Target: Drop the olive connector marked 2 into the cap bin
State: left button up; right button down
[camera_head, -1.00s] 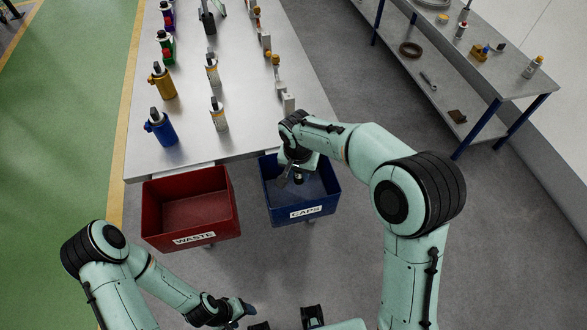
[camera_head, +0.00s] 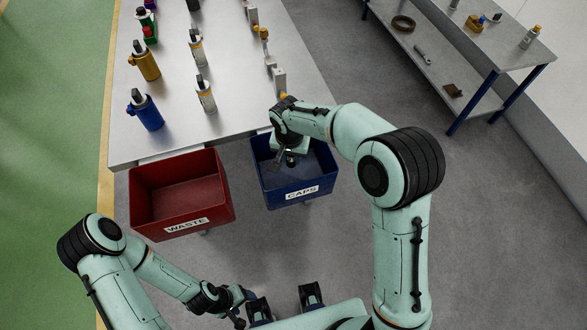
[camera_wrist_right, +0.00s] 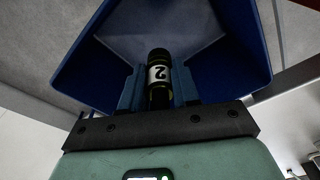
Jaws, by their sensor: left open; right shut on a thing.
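The olive connector marked 2 (camera_wrist_right: 158,78) is held between the two fingers of my right gripper (camera_wrist_right: 158,88), its label facing the right wrist camera. In the head view my right gripper (camera_head: 289,158) points down over the blue cap bin (camera_head: 302,192), labelled CAPS, at the table's front edge. The bin's blue walls also surround the fingers in the right wrist view (camera_wrist_right: 235,60). The held connector shows only as a small dark end in the head view. My left gripper (camera_head: 241,306) is open and empty, low in front of the red bin.
A red bin (camera_head: 183,228) labelled WASTE hangs left of the cap bin. The table (camera_head: 170,85) bears a blue bottle (camera_head: 147,112), a yellow bottle (camera_head: 146,63), white bottles and a row of fittings. A shelf bench (camera_head: 480,60) stands at the right.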

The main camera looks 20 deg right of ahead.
jog(key=shift+w, duration=0.1)
jog(key=c, duration=0.8)
grip_release()
jog(key=shift+o, duration=0.2)
jog(key=shift+r, duration=0.1)
notch_tip(320, 180, up, 13)
jog(key=s+p, duration=0.1)
jog(key=shift+s+a, duration=0.25)
jog(key=shift+a, duration=0.1)
